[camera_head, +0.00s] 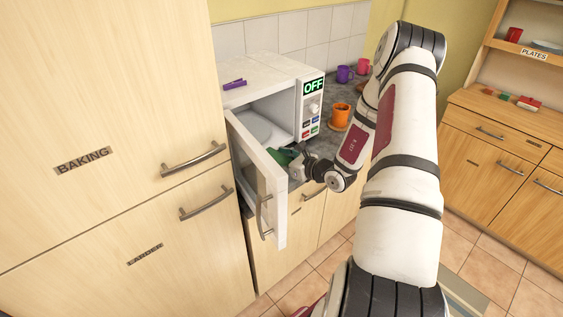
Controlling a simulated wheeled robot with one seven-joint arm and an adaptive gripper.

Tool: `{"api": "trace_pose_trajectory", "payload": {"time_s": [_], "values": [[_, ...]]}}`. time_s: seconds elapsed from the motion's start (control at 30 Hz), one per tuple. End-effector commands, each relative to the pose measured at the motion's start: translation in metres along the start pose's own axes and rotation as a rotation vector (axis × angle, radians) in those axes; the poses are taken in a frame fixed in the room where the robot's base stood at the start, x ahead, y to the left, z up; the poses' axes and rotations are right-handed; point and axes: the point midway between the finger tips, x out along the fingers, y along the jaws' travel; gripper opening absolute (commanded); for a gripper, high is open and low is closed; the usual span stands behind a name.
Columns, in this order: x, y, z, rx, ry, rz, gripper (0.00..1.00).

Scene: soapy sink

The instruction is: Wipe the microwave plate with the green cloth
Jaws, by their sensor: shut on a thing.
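The white microwave (268,72) stands on the counter with its door (262,185) swung open toward the front. The pale round microwave plate (256,127) shows inside, on the cavity floor. Its right and front parts are partly hidden. The green cloth (283,156) is at the front of the microwave opening, beside the inner side of the door. My gripper (296,160) is small in view and is shut on the green cloth. I cannot tell whether the cloth touches the plate.
An orange mug (340,116) stands on the counter right of the microwave, with purple (344,74) and pink (362,66) mugs behind. A purple object (234,84) lies on the microwave top. A tall cupboard (100,120) closes off the left. The microwave panel reads OFF.

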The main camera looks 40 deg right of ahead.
Motion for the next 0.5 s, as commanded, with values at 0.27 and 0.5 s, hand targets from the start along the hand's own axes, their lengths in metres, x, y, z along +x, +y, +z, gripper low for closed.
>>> {"api": "trace_pose_trajectory", "payload": {"time_s": [0.27,0.5], "values": [[0.031,-0.004,0.006,0.001,-0.001,0.001,0.18],[0.058,-0.007,0.011,0.000,-0.001,0.001,0.18]]}}
